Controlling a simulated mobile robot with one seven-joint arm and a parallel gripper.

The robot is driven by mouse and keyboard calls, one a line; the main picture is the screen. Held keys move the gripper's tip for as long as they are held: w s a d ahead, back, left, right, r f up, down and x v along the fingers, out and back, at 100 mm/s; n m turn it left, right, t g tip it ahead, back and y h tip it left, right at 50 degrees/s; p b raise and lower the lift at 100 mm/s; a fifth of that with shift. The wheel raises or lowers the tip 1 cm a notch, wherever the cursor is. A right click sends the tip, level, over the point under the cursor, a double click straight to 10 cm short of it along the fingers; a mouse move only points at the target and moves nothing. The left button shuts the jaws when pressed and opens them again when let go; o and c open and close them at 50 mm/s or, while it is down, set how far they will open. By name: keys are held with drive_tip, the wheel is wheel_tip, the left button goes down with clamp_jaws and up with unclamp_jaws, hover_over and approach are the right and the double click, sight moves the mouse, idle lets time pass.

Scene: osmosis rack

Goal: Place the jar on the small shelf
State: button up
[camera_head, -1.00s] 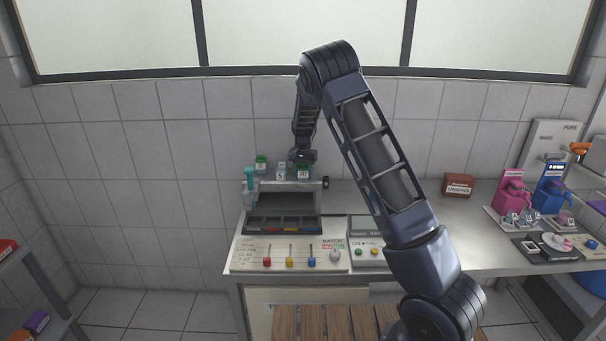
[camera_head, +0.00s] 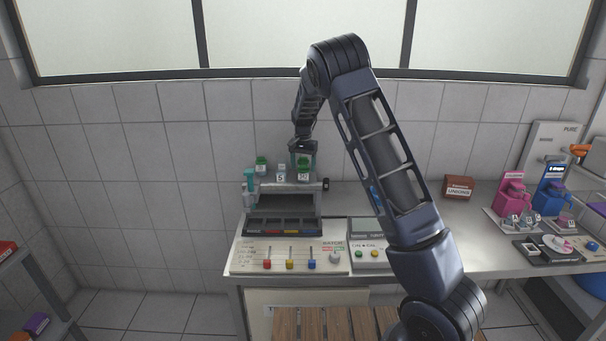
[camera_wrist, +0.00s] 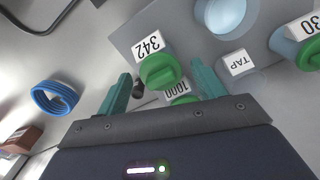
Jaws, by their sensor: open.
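My gripper (camera_head: 302,150) is open above the right end of the grey machine top (camera_head: 288,187). In the wrist view its two teal fingers (camera_wrist: 161,75) are spread apart. A green-lidded jar labelled 342 (camera_wrist: 158,68) shows between and beyond the fingertips; I cannot tell whether they touch it. A second green lid, with a label reading 1000 (camera_wrist: 182,99), is partly hidden by the gripper. A green-lidded jar labelled 30 (camera_wrist: 306,52) stands at the right. In the head view, one green-lidded jar (camera_head: 261,165) stands at the left of the machine top. Which surface is the small shelf is unclear.
A clear item labelled TAP (camera_wrist: 238,66) stands near the right finger. A teal-topped bottle (camera_head: 249,178) is left of the machine. A control panel with coloured sliders (camera_head: 289,259) is in front.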

wheel_tip(320, 180, up, 7)
drive_tip(key=shift+r, duration=0.1)
drive_tip(key=s+d+r+n+t+y, duration=0.1)
drive_tip(key=s+d+r, duration=0.7)
drive_tip(key=s+d, duration=0.2)
drive_tip(key=s+d+r+n+t+y, duration=0.1)
drive_tip(key=s+d+r, duration=0.6)
drive_tip(key=s+d, duration=0.35)
drive_tip(key=s+d+f+n+t+h, duration=0.1)
drive_tip(key=s+d, duration=0.2)
drive_tip(key=s, duration=1)
drive_tip(key=s+d+f+t+h, duration=0.1)
drive_tip(key=s+d, duration=0.3)
drive_tip(key=s, duration=0.9)
drive_tip(key=shift+s+f+n+t, duration=0.25)
drive_tip(key=shift+s+n+t, duration=0.05)
drive_tip(key=shift+s+n, duration=0.1)
